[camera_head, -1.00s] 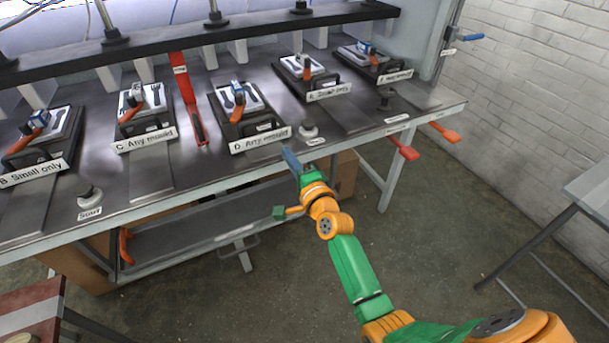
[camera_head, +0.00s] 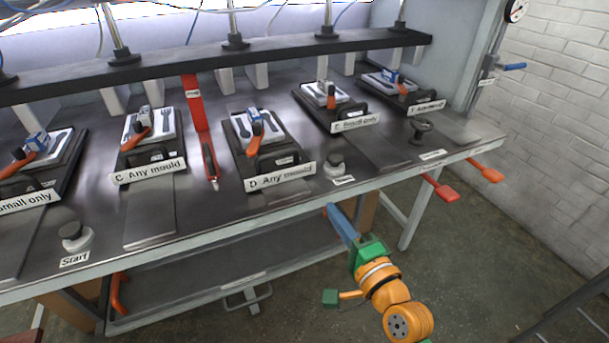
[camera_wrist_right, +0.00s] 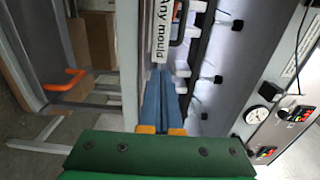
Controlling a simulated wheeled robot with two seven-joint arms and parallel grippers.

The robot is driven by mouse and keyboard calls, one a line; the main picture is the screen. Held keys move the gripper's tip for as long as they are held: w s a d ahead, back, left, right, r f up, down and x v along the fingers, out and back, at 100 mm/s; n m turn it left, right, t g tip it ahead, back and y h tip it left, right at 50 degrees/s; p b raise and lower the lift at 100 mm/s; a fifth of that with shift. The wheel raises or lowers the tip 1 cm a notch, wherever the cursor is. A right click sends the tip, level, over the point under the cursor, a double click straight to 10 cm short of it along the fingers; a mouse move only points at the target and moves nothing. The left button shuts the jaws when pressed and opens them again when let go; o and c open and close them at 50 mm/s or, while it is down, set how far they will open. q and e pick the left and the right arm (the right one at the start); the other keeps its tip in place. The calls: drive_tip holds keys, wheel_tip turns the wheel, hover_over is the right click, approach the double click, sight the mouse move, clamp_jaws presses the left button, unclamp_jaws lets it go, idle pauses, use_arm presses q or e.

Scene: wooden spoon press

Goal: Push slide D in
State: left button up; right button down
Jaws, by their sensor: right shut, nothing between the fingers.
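Slide D (camera_head: 262,150) is a dark plate on the metal table, with a white label reading "D Any mould" (camera_head: 281,178) on its front and a black handle behind the label. A pale mould with a spoon shape and an orange-handled clamp sit on it. My right gripper (camera_head: 329,208) is shut and empty, at the table's front edge, to the right of and below the label, apart from it. In the right wrist view its blue fingers (camera_wrist_right: 162,102) point toward the label (camera_wrist_right: 160,32), which is partly cut off. My left gripper is not in view.
A round button (camera_head: 335,164) stands right of slide D. Red pedals or levers (camera_head: 444,190) stick out at the front right. A black beam (camera_head: 236,52) spans the back.

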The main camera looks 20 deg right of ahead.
sight(304, 168)
drive_tip(key=w, duration=1.1)
drive_tip(key=shift+w+a+r, duration=0.25)
drive_tip(key=shift+w, duration=0.15)
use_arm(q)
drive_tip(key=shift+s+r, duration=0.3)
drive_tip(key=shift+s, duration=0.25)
